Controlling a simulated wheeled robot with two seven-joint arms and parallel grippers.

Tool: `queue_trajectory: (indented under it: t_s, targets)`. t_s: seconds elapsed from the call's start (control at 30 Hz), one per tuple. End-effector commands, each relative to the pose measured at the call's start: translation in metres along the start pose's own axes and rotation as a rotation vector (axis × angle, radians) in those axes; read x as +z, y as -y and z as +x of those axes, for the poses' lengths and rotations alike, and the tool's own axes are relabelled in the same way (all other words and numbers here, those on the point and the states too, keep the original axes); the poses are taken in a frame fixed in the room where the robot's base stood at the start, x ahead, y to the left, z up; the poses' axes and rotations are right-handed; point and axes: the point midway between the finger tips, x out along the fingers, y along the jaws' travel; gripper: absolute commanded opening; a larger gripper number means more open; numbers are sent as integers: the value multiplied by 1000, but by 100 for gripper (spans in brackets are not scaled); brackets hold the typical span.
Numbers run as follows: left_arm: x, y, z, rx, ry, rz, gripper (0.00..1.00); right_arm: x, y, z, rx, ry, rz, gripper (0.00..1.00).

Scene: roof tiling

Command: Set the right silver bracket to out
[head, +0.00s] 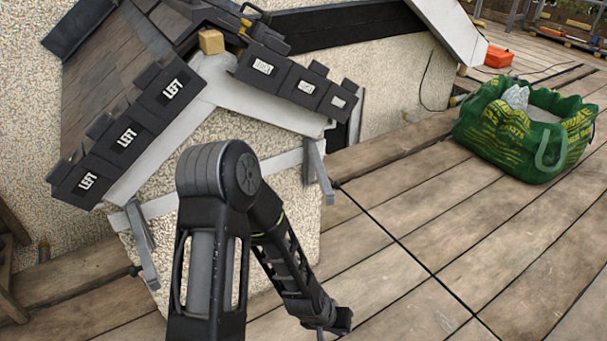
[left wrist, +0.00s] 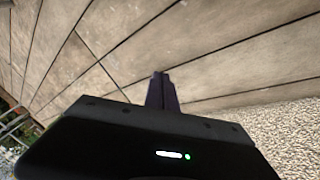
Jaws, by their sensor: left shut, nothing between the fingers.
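The right silver bracket (head: 320,175) is a grey metal piece on the front wall below the right end of the roof. It hangs near the white trim, and I cannot tell its setting for certain. A similar left silver bracket (head: 141,243) is on the wall's left side. My left gripper (head: 338,324) is low, past the wall's lower right, apart from the right bracket. In the left wrist view its dark fingers (left wrist: 161,92) are together and empty, over the planks and beside the wall. My right gripper is not in view.
The small roof carries dark tiles marked LEFT (head: 127,137) and several labelled tiles (head: 306,86) on its right slope. A wooden block (head: 211,41) sits at the peak. A green bag (head: 527,130) stands on the planks at right. The plank floor (head: 430,235) between is clear.

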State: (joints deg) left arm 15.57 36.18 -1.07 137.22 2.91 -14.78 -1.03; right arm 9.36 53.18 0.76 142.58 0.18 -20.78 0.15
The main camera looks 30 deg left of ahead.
Motion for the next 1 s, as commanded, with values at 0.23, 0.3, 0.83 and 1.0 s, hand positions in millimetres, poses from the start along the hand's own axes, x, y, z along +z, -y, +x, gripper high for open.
queue_trajectory:
  t_s: [0.23,0.3,0.83,1.0]
  targets:
    - [-118,31,-90,-39,-175,-102,0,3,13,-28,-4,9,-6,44]
    - [-156,45,-131,-49,-232,-139,0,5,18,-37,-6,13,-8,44]
    - [-249,71,-341,45,-302,-214,0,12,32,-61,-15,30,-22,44]
    - [-249,71,-341,44,-302,-214,0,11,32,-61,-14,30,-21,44]
